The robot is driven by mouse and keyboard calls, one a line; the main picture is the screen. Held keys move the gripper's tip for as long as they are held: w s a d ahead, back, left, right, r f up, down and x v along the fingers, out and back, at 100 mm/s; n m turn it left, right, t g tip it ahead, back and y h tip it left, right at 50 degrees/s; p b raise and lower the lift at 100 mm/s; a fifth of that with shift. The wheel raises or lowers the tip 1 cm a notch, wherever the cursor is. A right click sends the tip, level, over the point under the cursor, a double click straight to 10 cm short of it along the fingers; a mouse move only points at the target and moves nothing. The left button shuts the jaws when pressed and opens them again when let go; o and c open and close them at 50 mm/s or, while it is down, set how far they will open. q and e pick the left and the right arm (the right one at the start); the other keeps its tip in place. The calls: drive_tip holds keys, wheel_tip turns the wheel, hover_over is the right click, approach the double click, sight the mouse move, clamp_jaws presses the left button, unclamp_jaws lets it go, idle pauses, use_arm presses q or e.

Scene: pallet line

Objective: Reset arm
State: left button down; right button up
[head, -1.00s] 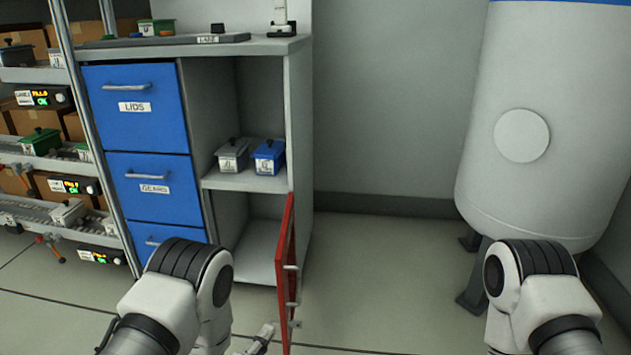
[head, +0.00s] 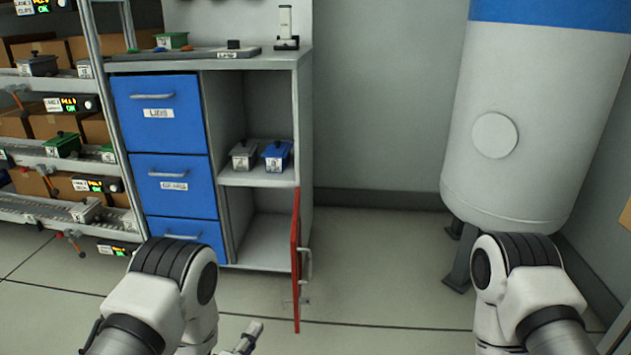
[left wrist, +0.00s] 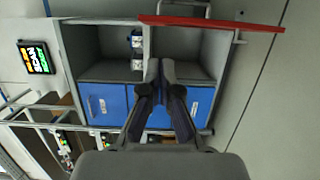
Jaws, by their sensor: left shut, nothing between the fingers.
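My left gripper (head: 247,338) is low in the head view, left of the open red door (head: 296,262) and apart from it. In the left wrist view its dark fingers (left wrist: 161,70) are shut together and empty, with the cabinet behind them. The red door (left wrist: 215,24) lies across the top of that view, clear of the fingers. My right arm is at the lower right of the head view; its gripper is out of the frame.
The cabinet (head: 306,140) has blue drawers (head: 160,115) and an open shelf bay with a grey box (head: 243,155) and a blue box (head: 277,155). A rack (head: 110,160) stands left, a white tank (head: 545,120) right. Floor between cabinet and tank is clear.

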use_arm(q)
drive_tip(key=s+a+r+m+g+y+p, duration=0.1)
drive_tip(key=s+a+r+g+y+p, duration=0.2)
drive_tip(key=r+p, duration=1)
drive_tip(key=s+a+r+g+y+p, duration=0.15)
drive_tip(key=s+a+r+p, duration=0.35)
drive_tip(key=r+p, duration=0.85)
drive_tip(key=s+a+f+m+g+p, duration=0.1)
drive_tip(key=s+m+g+p, duration=0.4)
drive_tip(key=s, duration=0.6)
drive_tip(key=s+a+f+m+g+y+p, duration=0.1)
drive_tip(key=s+a+m+g+p, duration=0.2)
drive_tip(key=s, duration=0.9)
drive_tip(key=m+g+p, duration=0.2)
drive_tip(key=m+g, duration=0.2)
drive_tip(key=m, duration=0.1)
drive_tip(key=shift+s+f+p, duration=0.3)
drive_tip(key=shift+f+p, duration=0.05)
drive_tip(key=shift+p, duration=0.05)
drive_tip(key=shift+w+g, duration=0.1)
drive_tip(key=shift+g, duration=0.15)
